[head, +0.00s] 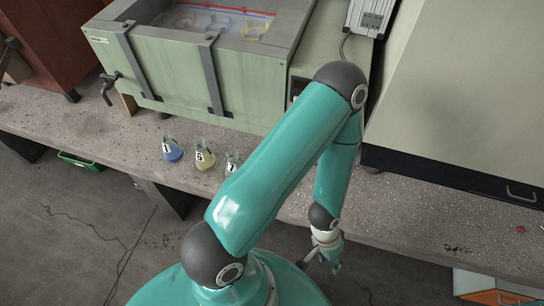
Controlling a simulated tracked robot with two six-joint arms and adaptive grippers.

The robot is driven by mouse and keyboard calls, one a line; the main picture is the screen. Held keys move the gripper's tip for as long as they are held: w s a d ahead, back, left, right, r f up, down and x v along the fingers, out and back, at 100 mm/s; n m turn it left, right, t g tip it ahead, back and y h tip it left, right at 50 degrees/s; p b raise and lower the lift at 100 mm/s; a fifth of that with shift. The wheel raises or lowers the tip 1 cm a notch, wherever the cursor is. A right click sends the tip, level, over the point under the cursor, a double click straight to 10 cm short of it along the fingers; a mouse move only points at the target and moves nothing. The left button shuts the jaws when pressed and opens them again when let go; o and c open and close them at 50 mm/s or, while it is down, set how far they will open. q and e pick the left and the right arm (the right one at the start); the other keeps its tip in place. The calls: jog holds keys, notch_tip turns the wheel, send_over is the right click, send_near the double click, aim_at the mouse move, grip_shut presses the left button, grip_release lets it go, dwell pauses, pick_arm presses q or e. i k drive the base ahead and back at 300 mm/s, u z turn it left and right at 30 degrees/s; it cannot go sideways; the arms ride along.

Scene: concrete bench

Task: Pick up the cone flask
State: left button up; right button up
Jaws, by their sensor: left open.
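Three small cone flasks stand upright on the concrete bench, left of my teal arm. The left flask (171,150) has label 1 and blue liquid. The middle flask (204,158) has label 6 and yellowish liquid. The right flask (232,162) has a label that looks like 7; my arm passes close beside it and its contents are hard to tell. My left gripper (322,262) hangs at the bench's front edge, to the right of and nearer than the flasks. It is open, with nothing seen between its fingers. My right gripper is out of view.
The speckled bench (450,235) is mostly clear at the right, with a small red item (520,230) there. A green water bath (180,70) stands behind the flasks. A large beige cabinet (460,100) stands at the right. A green crate (80,161) is low at the left.

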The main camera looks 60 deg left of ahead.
aim_at(233, 162)
jog(key=u, duration=0.35)
jog(key=i, duration=0.2)
jog(key=z, duration=1.6)
jog(key=k, duration=1.4)
jog(key=u, duration=0.65)
jog(key=k, duration=0.35)
jog(key=u, duration=1.05)
